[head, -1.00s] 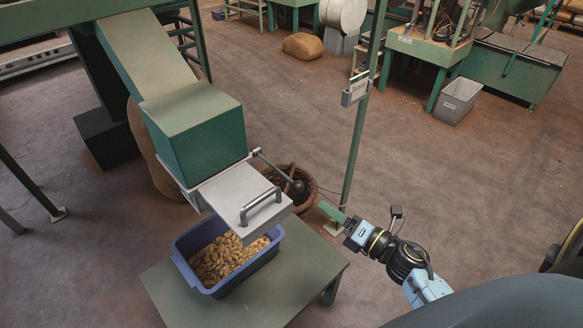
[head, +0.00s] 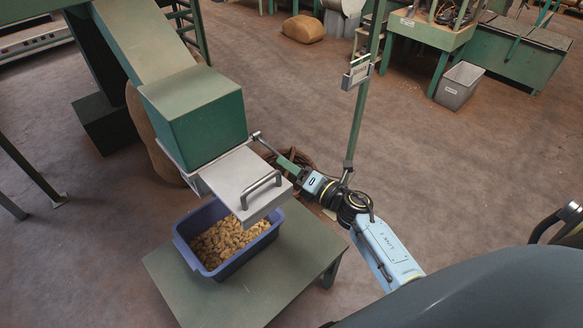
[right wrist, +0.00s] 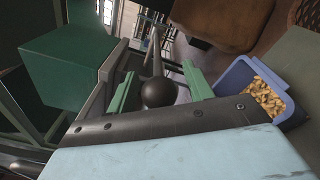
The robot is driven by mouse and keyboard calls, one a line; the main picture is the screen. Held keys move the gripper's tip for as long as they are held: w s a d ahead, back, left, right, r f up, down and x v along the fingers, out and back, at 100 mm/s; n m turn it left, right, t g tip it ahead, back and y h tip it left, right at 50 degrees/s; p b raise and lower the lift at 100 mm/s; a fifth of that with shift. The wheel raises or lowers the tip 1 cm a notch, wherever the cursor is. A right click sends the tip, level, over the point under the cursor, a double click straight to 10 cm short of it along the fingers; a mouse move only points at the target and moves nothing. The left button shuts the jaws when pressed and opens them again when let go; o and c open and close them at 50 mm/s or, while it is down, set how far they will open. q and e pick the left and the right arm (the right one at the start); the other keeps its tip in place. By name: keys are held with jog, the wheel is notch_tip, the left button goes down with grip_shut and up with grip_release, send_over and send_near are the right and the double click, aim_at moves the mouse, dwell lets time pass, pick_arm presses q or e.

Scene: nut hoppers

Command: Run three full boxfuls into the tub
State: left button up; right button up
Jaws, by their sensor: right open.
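The blue tub (head: 183,252) stands on a green table under the hopper outlet, with peanut-like nuts (head: 222,243) in it. It also shows in the right wrist view (right wrist: 237,77). The grey metal box (head: 228,172) with a bar handle (head: 262,186) sits below the green hopper housing (head: 197,118) and overhangs the tub. A lever rod (head: 263,143) comes out of the box's right side. Its dark ball knob (right wrist: 158,92) lies between the open green fingers of my right gripper (right wrist: 160,86), which also shows in the head view (head: 284,158). My left gripper is out of view.
The green table (head: 300,250) has bare room right of the tub. A green post (head: 358,120) with a small sign box (head: 357,72) stands just behind my right arm. A wicker basket (head: 303,175) is on the floor behind the gripper. A grey bin (head: 460,86) stands far right.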

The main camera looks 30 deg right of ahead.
jog(key=shift+w, duration=0.1)
grip_shut()
dwell(0.3)
jog(key=shift+r, duration=0.1)
